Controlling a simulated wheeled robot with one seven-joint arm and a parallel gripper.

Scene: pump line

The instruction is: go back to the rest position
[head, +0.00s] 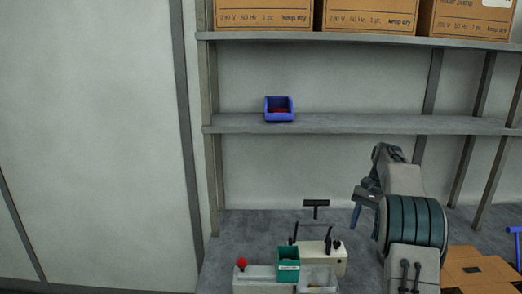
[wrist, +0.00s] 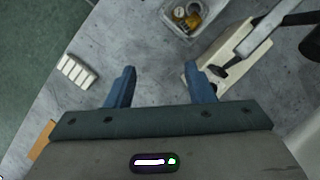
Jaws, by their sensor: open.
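My gripper (wrist: 160,76) is open in the wrist view, its two blue fingers apart with only grey surface between them. It holds nothing. In the head view my gripper (head: 356,214) hangs from my folded arm at the right, above the grey worktop (head: 240,225); only one blue finger shows clearly there. In the wrist view a beige fixture with a lever (wrist: 232,52) lies just right of the right finger. I cannot tell whether they touch.
A beige device with black levers (head: 326,257), a green bin (head: 288,271) and a red knob (head: 241,263) stand left of my arm. Cardboard (head: 480,268) lies at right. A blue bin (head: 279,115) sits on the shelf (head: 360,124). A clear container (wrist: 205,14) holds brass-coloured parts.

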